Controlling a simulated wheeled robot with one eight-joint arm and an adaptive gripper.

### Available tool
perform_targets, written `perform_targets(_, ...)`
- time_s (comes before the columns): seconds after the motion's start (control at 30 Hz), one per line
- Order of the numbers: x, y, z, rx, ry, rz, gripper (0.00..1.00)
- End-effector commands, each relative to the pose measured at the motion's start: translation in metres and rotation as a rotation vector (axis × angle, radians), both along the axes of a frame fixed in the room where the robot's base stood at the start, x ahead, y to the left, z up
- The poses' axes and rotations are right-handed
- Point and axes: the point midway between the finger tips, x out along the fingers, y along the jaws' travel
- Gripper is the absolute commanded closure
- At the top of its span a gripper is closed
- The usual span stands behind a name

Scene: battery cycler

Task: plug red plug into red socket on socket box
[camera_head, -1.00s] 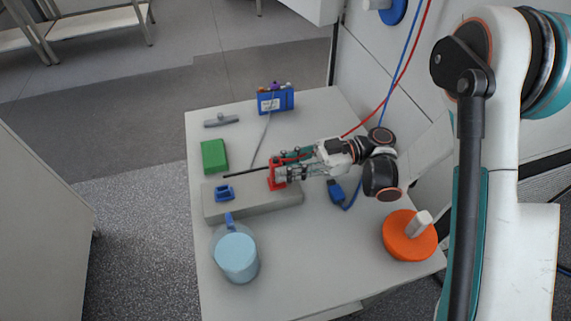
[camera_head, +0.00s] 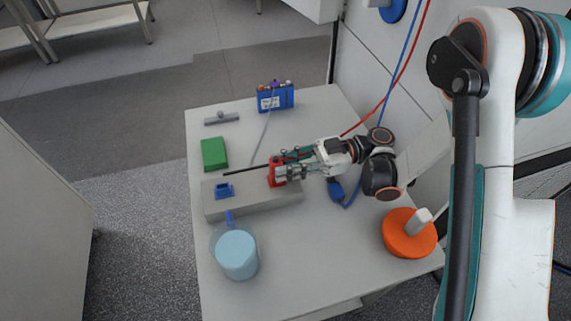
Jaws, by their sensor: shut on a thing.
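The socket box (camera_head: 248,201) is a long grey block on the white table, with a blue socket (camera_head: 224,191) on its left part. A red piece (camera_head: 273,177) shows at the right part of the box, between my fingertips. My gripper (camera_head: 280,172) reaches in from the right and is shut on the red plug there. The red plug and the red socket cannot be told apart at this size, so I cannot tell how deep the plug sits. A red cable (camera_head: 352,128) runs from near my gripper up to the right.
A blue plug (camera_head: 336,190) with its cable lies right of the box. A green block (camera_head: 214,154), a blue box of small items (camera_head: 275,98), a grey handle-like piece (camera_head: 221,118), a light-blue mug (camera_head: 237,254) and an orange disc (camera_head: 408,234) stand around. The table's front middle is clear.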

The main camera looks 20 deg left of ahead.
Motion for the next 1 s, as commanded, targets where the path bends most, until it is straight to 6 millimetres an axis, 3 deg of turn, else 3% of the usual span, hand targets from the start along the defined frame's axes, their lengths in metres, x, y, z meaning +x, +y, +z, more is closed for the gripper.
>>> perform_targets(0.03,-0.001,-0.001,-0.004,-0.008,-0.002,0.003,0.74)
perform_targets(0.1,-0.001,-0.001,-0.004,-0.009,-0.003,0.003,0.58)
perform_targets(0.13,-0.001,-0.001,-0.004,-0.009,-0.003,0.003,0.55)
perform_targets(0.57,0.0,0.0,0.002,-0.005,-0.002,0.002,0.55)
perform_targets(1.0,-0.001,-0.001,0.067,-0.005,-0.001,0.002,0.55)
